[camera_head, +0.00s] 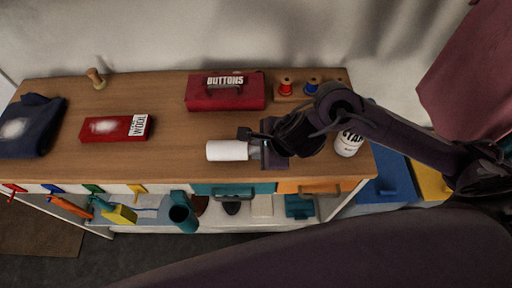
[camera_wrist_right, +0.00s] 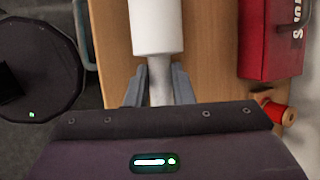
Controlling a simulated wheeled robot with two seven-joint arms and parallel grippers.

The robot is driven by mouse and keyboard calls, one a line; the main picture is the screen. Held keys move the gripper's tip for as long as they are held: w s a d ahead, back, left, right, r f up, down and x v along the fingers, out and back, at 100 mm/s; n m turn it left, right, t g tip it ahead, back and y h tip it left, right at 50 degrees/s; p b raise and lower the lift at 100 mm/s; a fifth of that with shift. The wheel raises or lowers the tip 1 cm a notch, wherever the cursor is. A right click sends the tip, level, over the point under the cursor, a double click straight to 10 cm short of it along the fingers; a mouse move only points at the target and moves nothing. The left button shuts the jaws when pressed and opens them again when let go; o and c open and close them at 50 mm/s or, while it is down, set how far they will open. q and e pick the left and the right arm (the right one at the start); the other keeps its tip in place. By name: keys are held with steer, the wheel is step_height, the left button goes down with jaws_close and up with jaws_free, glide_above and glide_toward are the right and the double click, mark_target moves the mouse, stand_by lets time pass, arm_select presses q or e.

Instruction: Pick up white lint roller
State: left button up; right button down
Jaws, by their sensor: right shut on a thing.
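The white lint roller (camera_head: 227,151) lies level over the wooden table top near its front edge, its roll pointing left. In the right wrist view the white roll (camera_wrist_right: 157,28) is at the top, and its grey handle (camera_wrist_right: 160,90) runs down between the fingers. My right gripper (camera_head: 257,150) is shut on the handle; in the right wrist view its two fingers (camera_wrist_right: 158,88) stand on either side of the handle. I cannot tell whether the roller touches the table. My left gripper is not in view.
A red BUTTONS box (camera_head: 224,92) stands behind the roller, with thread spools (camera_head: 286,87) right of it. A red WOOL box (camera_head: 118,128) and folded dark cloth (camera_head: 32,127) lie left. A white can (camera_head: 348,143) stands under my right arm. The table between the boxes is clear.

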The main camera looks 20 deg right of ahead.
step_height(320, 180, up, 19)
steer(key=p, duration=0.8)
steer(key=shift+r, duration=0.1)
